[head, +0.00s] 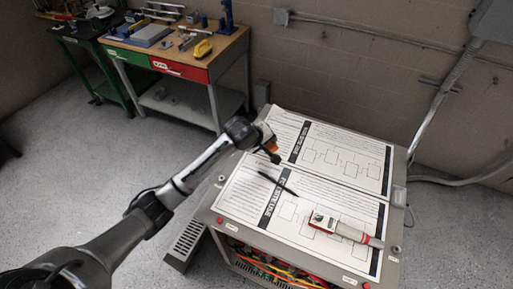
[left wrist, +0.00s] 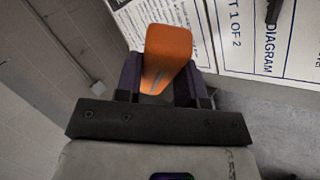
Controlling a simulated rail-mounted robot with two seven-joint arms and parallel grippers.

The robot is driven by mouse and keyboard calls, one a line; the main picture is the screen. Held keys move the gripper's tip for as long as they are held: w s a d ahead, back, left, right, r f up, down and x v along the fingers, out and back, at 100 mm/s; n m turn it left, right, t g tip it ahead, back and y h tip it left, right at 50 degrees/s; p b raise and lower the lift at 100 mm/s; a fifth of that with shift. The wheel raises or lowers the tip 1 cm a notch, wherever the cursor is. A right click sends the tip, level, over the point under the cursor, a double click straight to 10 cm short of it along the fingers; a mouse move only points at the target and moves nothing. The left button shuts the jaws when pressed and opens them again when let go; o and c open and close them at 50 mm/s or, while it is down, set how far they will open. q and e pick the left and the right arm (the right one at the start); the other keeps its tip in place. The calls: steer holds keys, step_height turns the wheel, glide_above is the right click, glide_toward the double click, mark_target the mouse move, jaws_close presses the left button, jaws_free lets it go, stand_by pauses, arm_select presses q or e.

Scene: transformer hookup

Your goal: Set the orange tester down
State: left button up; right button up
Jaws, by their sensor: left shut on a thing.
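The orange tester (left wrist: 168,52) is between the fingers of my left gripper (left wrist: 160,85), which is shut on it, in the left wrist view. In the head view only a little of the orange tester (head: 271,146) shows past my left gripper (head: 268,152). It is at the left edge of the cabinet top, by the printed sheets. I cannot tell whether the tester touches the top. My right gripper is not in view.
The grey cabinet (head: 205,214) carries two diagram sheets (head: 345,160). A dark pen-like tool (head: 278,184) and a white-and-red meter (head: 325,222) lie on the sheets. Wires fill the open front below. A workbench (head: 225,55) with tools stands at the back left.

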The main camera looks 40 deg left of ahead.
arm_select(q)
steer(key=a+f, duration=0.1)
steer(key=a, duration=0.1)
steer(key=a+f, duration=0.2)
steer(key=a, duration=0.1)
steer(key=a+f+b, duration=0.1)
steer(key=a, duration=0.1)
steer(key=shift+w+a+f, duration=0.25)
steer(key=shift+w+a, duration=0.05)
steer(key=shift+a, duration=0.05)
steer(key=shift+f+b, duration=0.5)
steer(key=shift+f, duration=1.65)
steer(key=o, duration=0.6)
steer(key=shift+o, duration=0.2)
steer(key=p+v, duration=0.2)
steer(key=v, duration=1)
steer(key=shift+p, duration=0.3)
